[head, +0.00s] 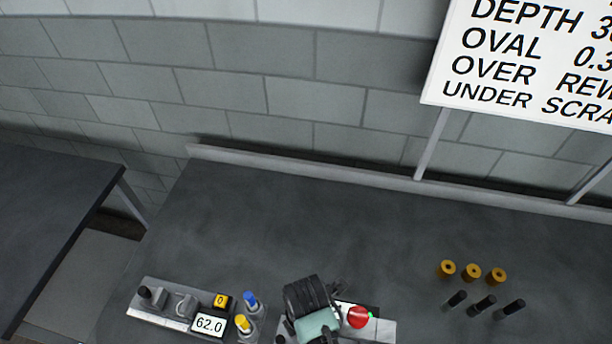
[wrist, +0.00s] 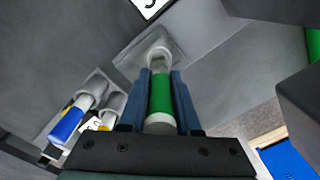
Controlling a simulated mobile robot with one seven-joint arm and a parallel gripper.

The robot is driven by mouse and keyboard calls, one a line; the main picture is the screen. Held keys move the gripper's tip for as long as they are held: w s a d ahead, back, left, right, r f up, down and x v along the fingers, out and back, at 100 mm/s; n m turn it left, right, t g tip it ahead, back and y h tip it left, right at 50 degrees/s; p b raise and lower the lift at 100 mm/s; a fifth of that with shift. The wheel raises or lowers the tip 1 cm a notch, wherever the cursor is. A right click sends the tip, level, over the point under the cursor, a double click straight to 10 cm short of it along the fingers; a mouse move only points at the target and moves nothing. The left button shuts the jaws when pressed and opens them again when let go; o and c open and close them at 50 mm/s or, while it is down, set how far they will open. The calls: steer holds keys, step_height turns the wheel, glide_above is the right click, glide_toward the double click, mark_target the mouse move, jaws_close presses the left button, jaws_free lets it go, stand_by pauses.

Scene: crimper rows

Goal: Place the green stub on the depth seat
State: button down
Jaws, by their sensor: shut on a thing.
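The green stub (wrist: 160,95), a green cylinder with white ends, is in the wrist view between the blue fingers of my gripper (wrist: 162,78). My gripper is shut on it. The stub's far end lies in line with a pale round fitting on a grey plate (wrist: 130,55), which may be the depth seat. I cannot tell whether the end touches it or is apart. In the head view my dark gripper body (head: 310,300) is at the bottom middle of the bench and hides the stub and fingertips.
A grey fixture (head: 155,313) with a 62.0 display (head: 209,324) stands at left, beside a blue-topped stub (head: 250,300) and a yellow-topped one (head: 243,322). A red round part (head: 358,317) is right of my gripper. Brass rings (head: 472,271) and dark pegs (head: 483,305) stand further right. The bench behind is clear.

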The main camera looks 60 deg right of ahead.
steer(key=shift+f, duration=0.65)
steer(key=shift+f, duration=0.2)
steer(key=c, duration=0.6)
jaws_free()
steer(key=shift+r, duration=0.2)
step_height(320, 180, up, 12)
steer(key=shift+b, duration=0.5)
steer(key=shift+w, duration=0.1)
